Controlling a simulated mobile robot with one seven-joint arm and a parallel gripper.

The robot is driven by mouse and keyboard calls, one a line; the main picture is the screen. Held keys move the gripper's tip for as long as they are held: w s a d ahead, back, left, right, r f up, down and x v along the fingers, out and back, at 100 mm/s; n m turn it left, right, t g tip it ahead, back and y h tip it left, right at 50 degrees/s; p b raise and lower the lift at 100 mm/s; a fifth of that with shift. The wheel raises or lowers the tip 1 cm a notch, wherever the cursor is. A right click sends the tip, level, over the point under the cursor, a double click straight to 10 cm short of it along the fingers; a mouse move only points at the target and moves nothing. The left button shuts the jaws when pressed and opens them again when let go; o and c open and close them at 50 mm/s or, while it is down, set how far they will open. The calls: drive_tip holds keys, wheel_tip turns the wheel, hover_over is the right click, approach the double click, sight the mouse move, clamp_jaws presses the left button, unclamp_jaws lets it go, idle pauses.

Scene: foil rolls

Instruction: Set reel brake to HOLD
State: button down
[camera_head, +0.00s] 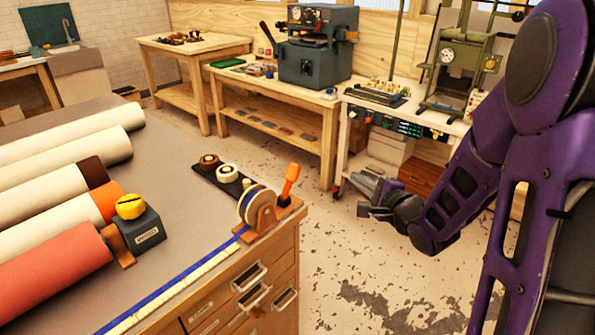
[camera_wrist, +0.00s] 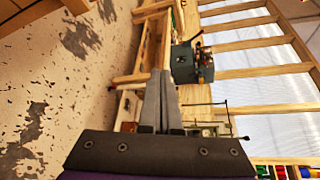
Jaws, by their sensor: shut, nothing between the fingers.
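The reel (camera_head: 257,208) stands on a wooden mount at the near right corner of the grey-topped bench, with blue ribbon running from it along the bench edge. An orange lever (camera_head: 289,183), which looks like the reel brake handle, stands beside the reel and tilts up to the right. Any HOLD marking is too small to read. My gripper (camera_head: 363,208) is in the air to the right of the reel and lever, apart from both. In the wrist view its grey fingers (camera_wrist: 162,78) are together and empty; the reel and lever are out of that view.
Several large rolls (camera_head: 50,260) lie on the bench's left side. A dark box with a yellow knob (camera_head: 130,206) sits by them. A dark strip with round pieces (camera_head: 227,173) lies behind the reel. Worktables with presses (camera_head: 318,62) stand at the back. The floor between is clear.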

sight(289, 181)
drive_tip(key=s+a, duration=0.1)
drive_tip(key=s+a+f+y, duration=0.1)
drive_tip(key=a, duration=0.1)
drive_tip(key=s+a+y, duration=0.1)
drive_tip(key=shift+s+a+f+m+g, duration=0.15)
drive_tip(key=shift+a+f+m+g, duration=0.15)
drive_tip(key=shift+g, duration=0.1)
drive_tip(key=b+x, duration=0.1)
drive_tip(key=x, duration=0.9)
drive_tip(key=s+a+r, duration=0.2)
drive_tip(key=shift+s+r, duration=0.15)
drive_tip(key=shift+s, duration=0.25)
drive_tip(key=shift+w, duration=0.1)
